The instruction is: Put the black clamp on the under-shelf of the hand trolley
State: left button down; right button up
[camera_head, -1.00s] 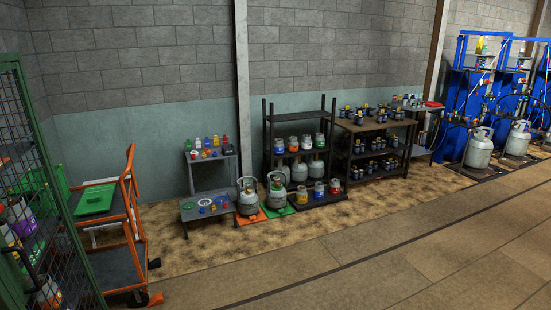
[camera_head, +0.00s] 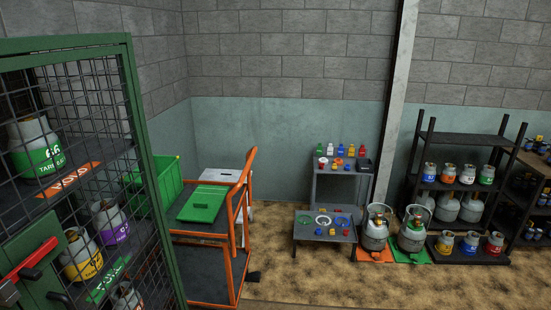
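The orange hand trolley (camera_head: 247,175) stands left of the middle, partly behind the green cage. A green panel (camera_head: 204,203) lies on its upper level. Its dark under-shelf (camera_head: 203,269) shows low down, and the visible part looks bare. I cannot make out a black clamp for certain. A small black object (camera_head: 364,165) sits at the right end of the grey stepped stand's upper shelf, too small to identify. Neither of my grippers is in view.
A green mesh cage (camera_head: 143,140) with gas cylinders fills the left side. The grey stepped stand (camera_head: 303,255) holds small coloured items and rings. Two cylinders (camera_head: 376,230) stand beside it, then a black rack (camera_head: 419,170). The floor in front is clear.

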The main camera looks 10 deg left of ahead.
aim_at(208, 284)
jog(key=i+z, duration=0.25)
jog(key=i, duration=0.5)
jog(key=i+j+z, duration=0.25)
jog(key=i, duration=0.5)
jog(key=i+l+u, duration=0.15)
jog(key=i+u, duration=0.2)
jog(key=i+l+u, duration=0.35)
jog(key=i+u, duration=0.15)
jog(key=u, duration=0.3)
jog(key=i+l+u, duration=0.1)
jog(key=u, duration=0.3)
jog(key=l+u, duration=0.25)
jog(key=u, duration=0.2)
jog(key=i+l+u, duration=0.15)
jog(key=u, duration=0.3)
jog(key=l+u, duration=0.3)
jog(key=u, duration=0.15)
jog(key=l+u, duration=0.55)
jog(key=u, duration=0.3)
jog(key=k, duration=0.05)
